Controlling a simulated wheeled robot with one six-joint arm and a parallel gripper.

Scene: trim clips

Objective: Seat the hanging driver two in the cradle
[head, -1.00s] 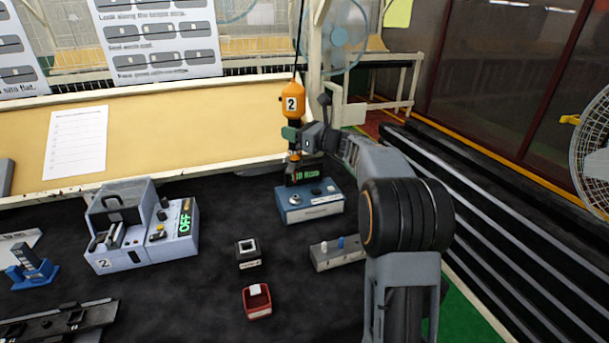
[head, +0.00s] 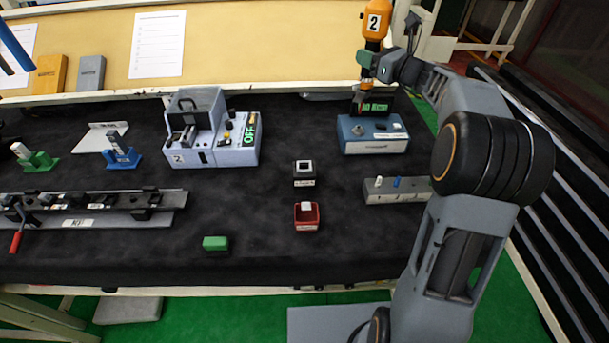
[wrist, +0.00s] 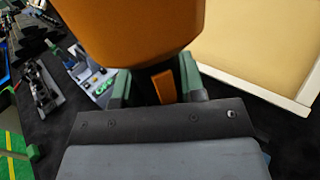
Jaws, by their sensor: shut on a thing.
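Driver two (head: 375,22), orange with a white "2" label, hangs upright at the top right of the head view. My gripper (head: 371,63) is shut on it, with green fingers around its narrower lower part. In the wrist view my gripper (wrist: 157,88) has one finger each side of the driver (wrist: 130,25), whose orange body fills the top. The driver's lower end is by the dark display of a blue box (head: 375,146); I cannot tell whether they touch. A blue stand (head: 122,153) and a green stand (head: 36,160) are at left. I cannot tell which thing is the cradle.
A grey machine (head: 210,140) marked "2" reads OFF. A long rail (head: 90,210) lies at left. Dark mat between them is clear.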

